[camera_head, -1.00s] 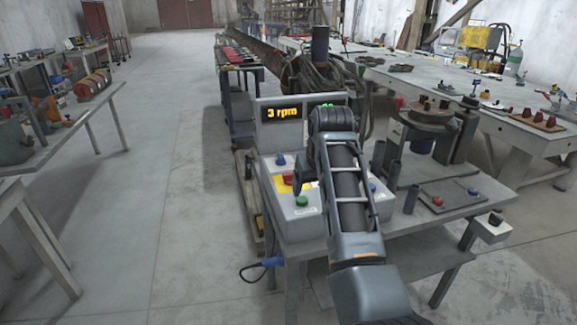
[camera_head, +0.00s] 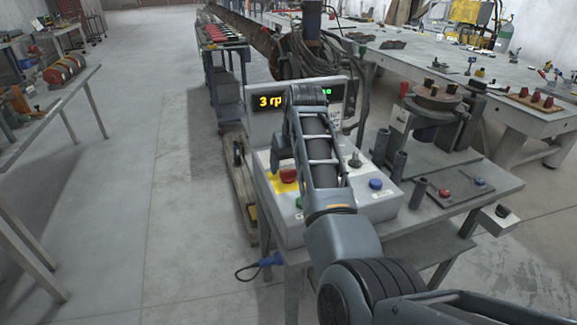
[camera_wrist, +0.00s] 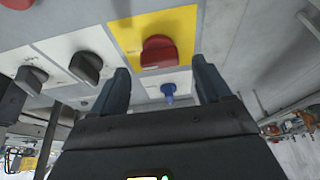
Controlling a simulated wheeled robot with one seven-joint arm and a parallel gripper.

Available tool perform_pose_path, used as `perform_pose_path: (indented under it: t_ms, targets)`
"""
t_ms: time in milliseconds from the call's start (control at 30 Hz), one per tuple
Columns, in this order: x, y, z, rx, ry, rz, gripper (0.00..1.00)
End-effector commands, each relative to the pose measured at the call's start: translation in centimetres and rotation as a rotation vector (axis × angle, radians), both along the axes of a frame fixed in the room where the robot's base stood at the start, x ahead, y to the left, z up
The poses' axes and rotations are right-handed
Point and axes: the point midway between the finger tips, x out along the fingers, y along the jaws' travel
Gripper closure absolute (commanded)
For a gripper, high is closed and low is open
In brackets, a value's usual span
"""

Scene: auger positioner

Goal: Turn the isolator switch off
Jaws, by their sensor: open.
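A red knob on a yellow plate, which looks like the isolator switch (camera_wrist: 160,50), shows at the upper middle of the wrist view. Its label cannot be read. A red control on yellow also shows on the grey control box in the head view (camera_head: 288,175), left of my arm. My gripper (camera_wrist: 160,68) is open, with one dark finger on either side of the red knob in the picture. I cannot tell how far its tips are from the panel. The fingers are mostly hidden behind my arm in the head view.
A blue button (camera_wrist: 168,96) sits beside the yellow plate, with two black knobs (camera_wrist: 86,67) (camera_wrist: 30,78) to the left. The control box (camera_head: 290,232) stands on a bench, with a display (camera_head: 272,102) behind. Posts and a round fixture (camera_head: 435,97) stand right. The left floor is clear.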

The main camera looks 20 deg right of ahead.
Motion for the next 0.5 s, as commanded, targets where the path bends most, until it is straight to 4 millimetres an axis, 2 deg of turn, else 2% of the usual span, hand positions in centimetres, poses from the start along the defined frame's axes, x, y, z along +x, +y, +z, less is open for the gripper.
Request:
perform_pose_path:
  t_ms: [200, 500]
  targets:
    - [0.8, 0.0, -1.9, -0.001, 0.0, 0.0, 0.23]
    - [1.0, 0.0, -2.3, 0.0, -0.001, 0.0, 0.23]
